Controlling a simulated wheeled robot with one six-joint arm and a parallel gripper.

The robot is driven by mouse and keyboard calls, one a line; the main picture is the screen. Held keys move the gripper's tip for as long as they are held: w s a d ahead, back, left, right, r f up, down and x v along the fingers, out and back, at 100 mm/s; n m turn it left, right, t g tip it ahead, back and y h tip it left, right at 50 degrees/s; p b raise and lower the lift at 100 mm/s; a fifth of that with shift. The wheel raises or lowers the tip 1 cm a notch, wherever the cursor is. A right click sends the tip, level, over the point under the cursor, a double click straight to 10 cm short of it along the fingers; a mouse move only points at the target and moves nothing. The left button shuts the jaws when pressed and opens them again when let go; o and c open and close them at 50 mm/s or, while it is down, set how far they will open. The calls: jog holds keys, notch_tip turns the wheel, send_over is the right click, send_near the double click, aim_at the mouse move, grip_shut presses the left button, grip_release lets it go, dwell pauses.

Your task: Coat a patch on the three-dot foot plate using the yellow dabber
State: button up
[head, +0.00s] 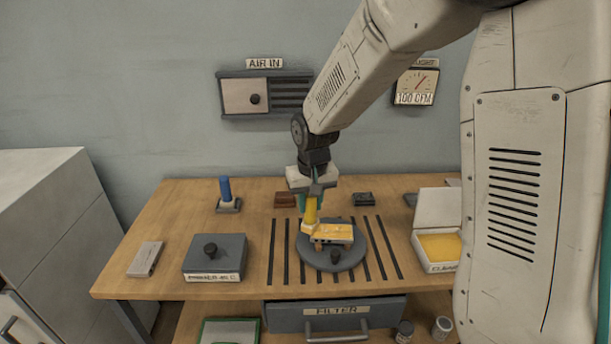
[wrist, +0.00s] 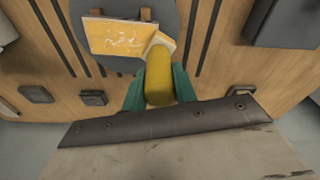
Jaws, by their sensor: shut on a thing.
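My gripper (head: 312,197) is shut on the yellow dabber (head: 310,213). The dabber points down, and its handle (wrist: 160,82) sits between the green fingers in the wrist view. Its pale-edged head is at the edge of a plate with a yellow face (head: 333,233), seeming to touch it; exact contact is unclear. In the wrist view this plate (wrist: 112,40) shows yellow with whitish streaks and brown supports behind it. It rests on a round grey turntable (head: 335,262). I cannot make out three dots on it.
An open white box with yellow contents (head: 440,246) stands at the right. A blue dabber (head: 225,189) stands in a holder at the left. A dark knobbed box (head: 214,257) and a grey block (head: 146,258) lie front left. Dark slots run across the table around the turntable.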

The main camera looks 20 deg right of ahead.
jog(key=shift+d+r, duration=0.2)
jog(key=shift+r, duration=0.9)
jog(key=shift+s+r, duration=0.1)
jog(key=shift+r, duration=0.15)
jog(key=shift+a+r, duration=0.1)
jog(key=shift+r, duration=2.55)
